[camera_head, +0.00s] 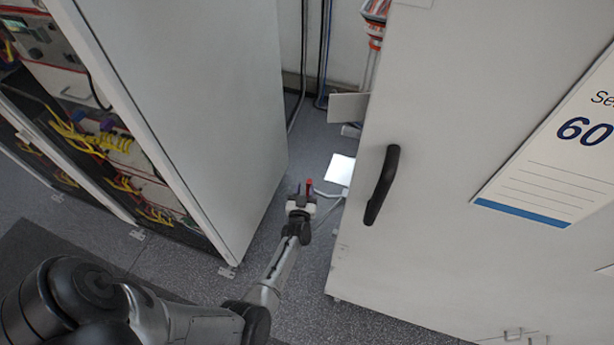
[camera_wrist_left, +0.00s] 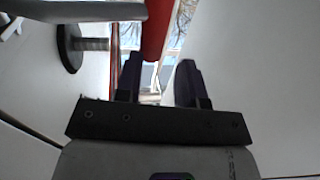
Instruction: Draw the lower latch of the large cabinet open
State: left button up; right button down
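The large cabinet (camera_head: 450,120) fills the right of the head view, with a black handle (camera_head: 382,185) on its door. At its lower left edge a latch with a red lever (camera_head: 309,184) sticks out on a pale metal arm (camera_head: 329,193). My left gripper (camera_head: 300,194) is at this red lever. In the left wrist view the fingers (camera_wrist_left: 158,85) stand apart, and the red lever (camera_wrist_left: 157,28) shows between and beyond them, nearer the left finger. Contact cannot be made out. My right gripper is in neither view.
A grey cabinet (camera_head: 200,90) with yellow cables stands at the left, leaving a narrow floor gap (camera_head: 285,255) where my left arm reaches in. A white plate (camera_head: 340,169) lies behind the latch. A black disc (camera_wrist_left: 70,48) on a rod shows in the wrist view.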

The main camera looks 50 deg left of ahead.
pick_arm(q)
jog(key=p+v, duration=0.2)
jog(key=v, duration=0.5)
dwell(0.6)
